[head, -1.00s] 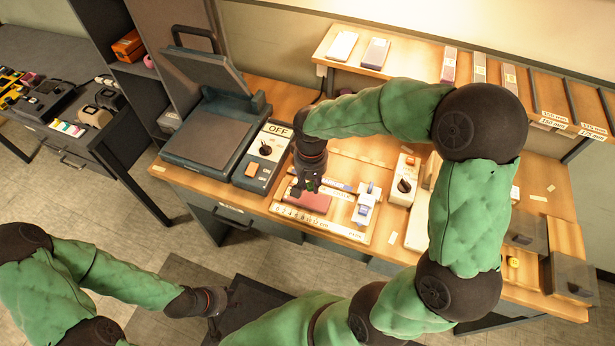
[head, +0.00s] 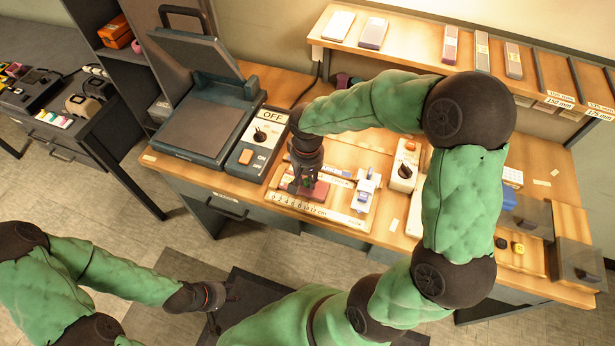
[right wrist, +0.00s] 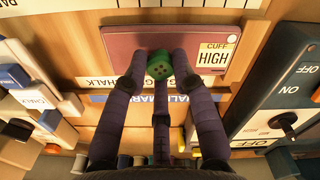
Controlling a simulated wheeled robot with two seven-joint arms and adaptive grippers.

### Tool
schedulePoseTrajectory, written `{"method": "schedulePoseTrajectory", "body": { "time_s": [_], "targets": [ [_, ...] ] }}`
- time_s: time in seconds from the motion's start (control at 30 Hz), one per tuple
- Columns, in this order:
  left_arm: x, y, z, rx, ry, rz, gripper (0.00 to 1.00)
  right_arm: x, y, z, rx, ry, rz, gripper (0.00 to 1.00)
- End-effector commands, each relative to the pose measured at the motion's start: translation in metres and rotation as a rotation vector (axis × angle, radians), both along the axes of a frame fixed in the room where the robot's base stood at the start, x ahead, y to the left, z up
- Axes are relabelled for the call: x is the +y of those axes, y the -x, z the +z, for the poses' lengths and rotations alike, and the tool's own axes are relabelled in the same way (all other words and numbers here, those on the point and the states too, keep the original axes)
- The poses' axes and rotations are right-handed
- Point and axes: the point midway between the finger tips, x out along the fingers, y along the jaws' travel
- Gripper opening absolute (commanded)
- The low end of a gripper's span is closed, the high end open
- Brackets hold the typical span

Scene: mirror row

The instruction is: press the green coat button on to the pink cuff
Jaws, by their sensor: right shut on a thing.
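My right gripper (head: 306,192) is at the pink cuff (head: 319,191), a flat piece on the workbench. In the right wrist view its fingers (right wrist: 160,78) are shut on the green coat button (right wrist: 159,66), a small round disc with holes in its face. The pink cuff (right wrist: 125,47) lies behind the button there, with a "CUFF HIGH" label at its right end. I cannot tell whether the button touches the cuff. In the head view the fingers partly cover the cuff and the button is hardly visible. My left gripper (head: 230,294) is low at the front, away from the bench; its jaws are unclear.
A flat press with a raised lid (head: 200,120) and an OFF/ON switch box (head: 255,145) stand left of the cuff. A ruler strip (head: 320,212) runs in front. A blue-white device (head: 367,190) and another switch box (head: 405,165) are to the right.

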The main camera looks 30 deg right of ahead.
Motion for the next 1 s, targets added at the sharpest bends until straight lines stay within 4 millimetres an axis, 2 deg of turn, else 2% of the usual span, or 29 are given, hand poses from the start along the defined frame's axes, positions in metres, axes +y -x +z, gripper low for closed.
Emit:
{"method": "schedulePoseTrajectory", "body": {
  "time_s": [1.0],
  "targets": [
    [0.0000,0.0000,-0.0053,0.000,0.000,0.000,0.40,0.0000,-0.0001,-0.0070,0.000,0.000,0.000,0.01]
  ]
}}
